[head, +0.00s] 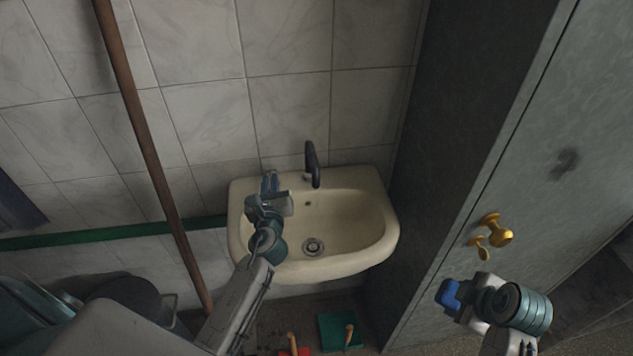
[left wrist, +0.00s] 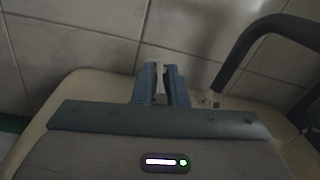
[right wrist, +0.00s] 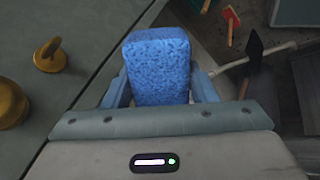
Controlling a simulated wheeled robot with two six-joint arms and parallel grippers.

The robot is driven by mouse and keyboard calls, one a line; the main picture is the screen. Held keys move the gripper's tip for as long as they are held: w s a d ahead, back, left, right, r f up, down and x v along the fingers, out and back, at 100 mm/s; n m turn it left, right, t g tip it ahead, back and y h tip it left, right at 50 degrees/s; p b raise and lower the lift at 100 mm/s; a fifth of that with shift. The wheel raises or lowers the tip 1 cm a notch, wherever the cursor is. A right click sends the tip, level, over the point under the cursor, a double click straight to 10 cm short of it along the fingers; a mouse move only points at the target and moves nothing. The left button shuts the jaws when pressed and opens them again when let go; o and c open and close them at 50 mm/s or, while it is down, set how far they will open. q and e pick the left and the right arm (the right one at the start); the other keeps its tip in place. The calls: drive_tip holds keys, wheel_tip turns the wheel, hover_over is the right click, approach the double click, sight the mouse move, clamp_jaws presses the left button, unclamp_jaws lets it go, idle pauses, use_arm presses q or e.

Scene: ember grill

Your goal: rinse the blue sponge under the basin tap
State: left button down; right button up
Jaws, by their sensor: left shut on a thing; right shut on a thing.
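The blue sponge (head: 447,292) is held in my right gripper (head: 459,296), low at the right, in front of the grey door and clear of the basin. It fills the jaws in the right wrist view (right wrist: 157,66). The cream basin (head: 382,242) hangs on the tiled wall. Its dark tap (head: 312,165) stands on the back rim and shows at the right in the left wrist view (left wrist: 238,70). My left gripper (head: 269,181) is over the basin's back left rim, left of the tap, shut on a small pale thing (left wrist: 160,86), mostly hidden by the fingers. I cannot tell any water flow.
A grey cabinet with gold knobs (head: 497,230) stands right of the basin, close to my right gripper. A wooden pole (head: 145,140) leans at the left across a green rail (head: 110,234). A green-headed tool (head: 338,331) lies on the floor below. The basin bowl is empty.

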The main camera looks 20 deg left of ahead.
drive_tip(key=shift+f+b, duration=0.3)
drive_tip(key=shift+f, duration=0.2)
use_arm(q)
drive_tip(key=shift+w+d+n+g+y, duration=0.15)
drive_tip(key=shift+d+n+g+y, duration=0.15)
drive_tip(key=shift+n+g+y, duration=0.35)
drive_tip(key=shift+y, duration=0.25)
use_arm(e)
drive_tip(key=shift+r, duration=0.1)
use_arm(q)
drive_tip(key=c, duration=1.5)
unclamp_jaws()
drive_tip(key=shift+o, duration=0.2)
